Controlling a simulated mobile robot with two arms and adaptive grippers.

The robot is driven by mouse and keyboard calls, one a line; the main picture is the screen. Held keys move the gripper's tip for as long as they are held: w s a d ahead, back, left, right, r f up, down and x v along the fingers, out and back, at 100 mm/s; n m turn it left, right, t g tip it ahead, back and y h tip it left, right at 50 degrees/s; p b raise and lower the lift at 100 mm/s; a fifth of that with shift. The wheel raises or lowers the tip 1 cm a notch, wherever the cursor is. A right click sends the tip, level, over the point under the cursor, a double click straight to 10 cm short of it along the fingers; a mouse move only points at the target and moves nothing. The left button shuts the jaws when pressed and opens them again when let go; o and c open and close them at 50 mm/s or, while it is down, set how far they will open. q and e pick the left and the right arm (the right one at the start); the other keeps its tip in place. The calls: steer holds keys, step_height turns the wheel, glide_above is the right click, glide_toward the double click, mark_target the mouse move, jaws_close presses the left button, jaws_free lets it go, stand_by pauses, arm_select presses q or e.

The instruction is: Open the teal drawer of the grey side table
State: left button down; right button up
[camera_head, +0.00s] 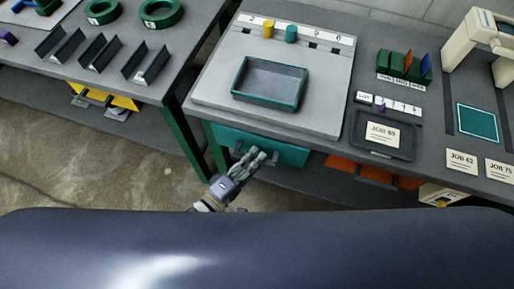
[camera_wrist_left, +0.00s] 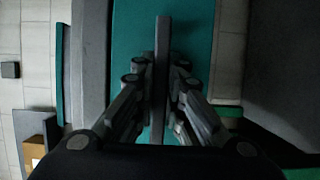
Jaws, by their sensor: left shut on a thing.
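The teal drawer (camera_head: 285,150) sits under the front edge of the grey side table (camera_head: 340,145). Its front fills the middle of the left wrist view (camera_wrist_left: 190,35), and a grey bar handle (camera_wrist_left: 163,45) runs along it. My left gripper (camera_head: 257,156) is at the drawer front, with its fingers on both sides of the handle in the left wrist view (camera_wrist_left: 157,92), shut on it. No inside of the drawer shows, and I cannot tell whether it stands slightly out. My right gripper is not in view.
An orange drawer (camera_head: 375,174) lies right of the teal one. A teal-rimmed tray (camera_head: 270,106) and a dark JOB 55 tray (camera_head: 383,153) rest on the tabletop. A green table leg (camera_head: 200,145) stands left of the drawer. Concrete floor (camera_head: 90,165) is open at the left.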

arm_select(q)
steer(key=s+a+p, duration=0.1)
steer(key=s+a, duration=0.1)
steer(key=s, duration=0.6)
steer(key=s+a+p, duration=0.1)
steer(key=s+a, duration=0.2)
steer(key=s, duration=0.6)
steer(key=shift+s+a, duration=0.15)
steer(key=shift+a, duration=0.2)
steer(key=c, duration=1.6)
jaws_free()
steer(key=shift+c, duration=0.2)
steer(key=v, duration=1.2)
